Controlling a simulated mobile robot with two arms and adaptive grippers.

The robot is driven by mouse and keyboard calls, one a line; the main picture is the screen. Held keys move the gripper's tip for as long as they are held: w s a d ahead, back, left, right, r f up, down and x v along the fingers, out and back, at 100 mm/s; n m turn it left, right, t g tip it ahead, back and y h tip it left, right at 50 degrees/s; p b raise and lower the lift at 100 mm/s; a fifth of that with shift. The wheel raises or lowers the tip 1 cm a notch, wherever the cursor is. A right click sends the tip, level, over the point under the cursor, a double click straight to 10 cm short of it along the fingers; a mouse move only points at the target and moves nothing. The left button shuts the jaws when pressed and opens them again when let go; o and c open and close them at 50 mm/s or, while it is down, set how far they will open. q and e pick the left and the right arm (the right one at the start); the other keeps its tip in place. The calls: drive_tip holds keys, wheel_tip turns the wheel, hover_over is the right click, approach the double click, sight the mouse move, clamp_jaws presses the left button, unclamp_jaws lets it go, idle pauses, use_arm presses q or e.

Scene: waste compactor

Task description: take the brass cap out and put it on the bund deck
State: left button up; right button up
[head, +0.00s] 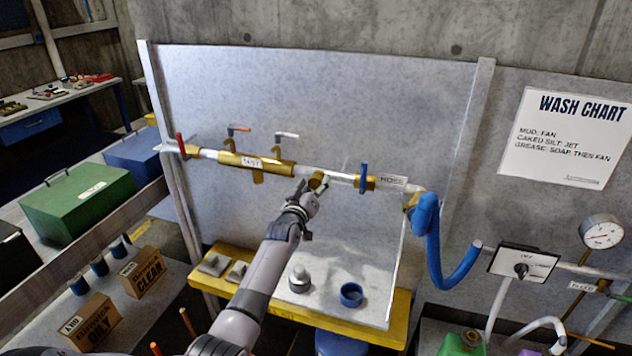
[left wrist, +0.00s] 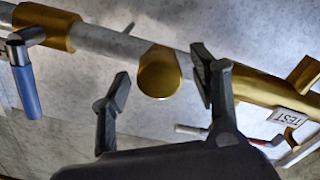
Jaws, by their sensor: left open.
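The round brass cap (head: 317,181) sits on a pale horizontal pipe between the TEST valve body and the blue-handled valve. In the left wrist view the cap (left wrist: 159,76) faces the camera, with its end toward me. My left gripper (head: 308,193) is open just in front of it. Its two fingers (left wrist: 160,70) stand apart on either side of the cap, with no clear contact. The yellow-edged deck (head: 398,325) with a pale top lies below the pipe and appears to be the bund deck. My right gripper is not in view.
A blue ring (head: 351,295) and a grey knobbed piece (head: 299,279) stand on the pale top; two grey blocks lie at its left. Red, orange, white and blue valve handles stick out along the pipe. A blue hose (head: 433,240) hangs at right. Bare top shows between objects.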

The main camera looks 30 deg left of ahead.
use_arm(q)
drive_tip(key=m, duration=1.2)
drive_tip(key=c, duration=1.2)
drive_tip(key=n, duration=0.4)
drive_tip(key=shift+r, duration=0.1)
drive_tip(key=shift+c, duration=0.3)
drive_tip(key=shift+n, duration=0.6)
drive_tip(key=n, duration=0.5)
